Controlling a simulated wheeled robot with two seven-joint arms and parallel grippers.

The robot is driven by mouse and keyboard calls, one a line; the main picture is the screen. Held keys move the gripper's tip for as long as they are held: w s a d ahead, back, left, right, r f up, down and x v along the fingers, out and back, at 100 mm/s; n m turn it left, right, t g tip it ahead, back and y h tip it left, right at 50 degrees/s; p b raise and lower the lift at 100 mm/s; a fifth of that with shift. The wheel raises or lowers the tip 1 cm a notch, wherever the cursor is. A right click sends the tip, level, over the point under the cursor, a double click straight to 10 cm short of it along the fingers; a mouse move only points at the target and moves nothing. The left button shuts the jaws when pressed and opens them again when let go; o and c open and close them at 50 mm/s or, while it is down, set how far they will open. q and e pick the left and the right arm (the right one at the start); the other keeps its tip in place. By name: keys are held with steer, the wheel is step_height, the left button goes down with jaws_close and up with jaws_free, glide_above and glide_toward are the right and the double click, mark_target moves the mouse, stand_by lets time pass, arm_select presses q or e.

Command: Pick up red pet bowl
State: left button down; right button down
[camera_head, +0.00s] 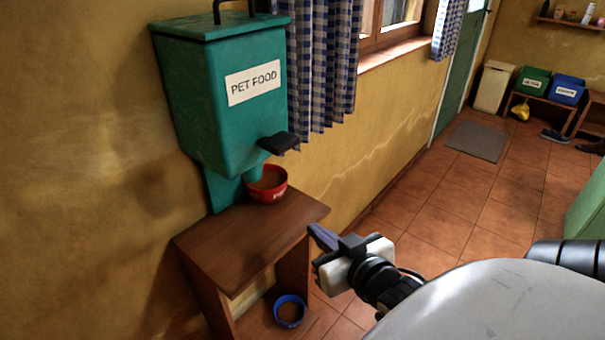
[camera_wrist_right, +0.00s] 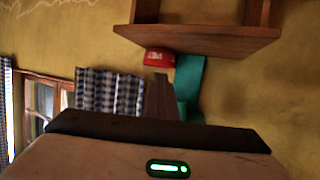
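The red pet bowl (camera_head: 269,185) holds brown food and sits upright on the wooden stand, under the spout of the green pet food dispenser (camera_head: 225,95). In the right wrist view, which looks turned over, the red bowl (camera_wrist_right: 161,57) shows against the stand's top. My right gripper (camera_head: 322,237) is in front of the stand and to the right of the bowl, clearly apart from it. Its purple fingers (camera_wrist_right: 160,97) look together and empty. My left gripper is not in view.
The wooden stand (camera_head: 235,250) has a blue bowl (camera_head: 289,311) on its lower level. The dispenser's black lever (camera_head: 278,142) juts out above the red bowl. A checked curtain (camera_head: 322,70) hangs behind. The tiled floor to the right is mostly clear.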

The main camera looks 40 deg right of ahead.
steer(key=shift+s, duration=0.7)
steer(key=c, duration=0.5)
jaws_free()
